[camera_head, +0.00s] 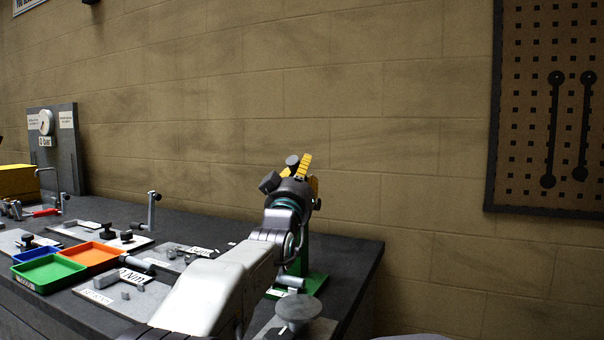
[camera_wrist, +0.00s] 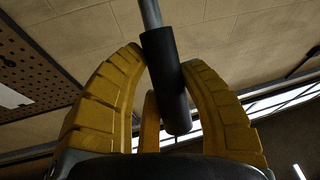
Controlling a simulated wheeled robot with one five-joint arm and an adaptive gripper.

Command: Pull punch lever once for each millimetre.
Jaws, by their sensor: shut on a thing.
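My gripper (camera_head: 297,167), with yellow ribbed fingers, is raised above the right end of the bench. In the wrist view, my gripper (camera_wrist: 165,65) is shut on a black cylindrical lever grip (camera_wrist: 168,85) at the end of a grey metal rod (camera_wrist: 150,13). The grip's dark end (camera_head: 292,160) shows between the fingers in the head view. A green stand (camera_head: 314,283) on the bench is below and behind my gripper. My arm hides much of it, and I cannot see how the lever joins it.
An orange tray (camera_head: 92,255), a green tray (camera_head: 48,273) and a blue tray (camera_head: 37,254) lie on the left of the dark bench (camera_head: 352,256). A dial gauge (camera_head: 45,122) stands at the far left. A grey round-topped piece (camera_head: 297,309) is at the near right.

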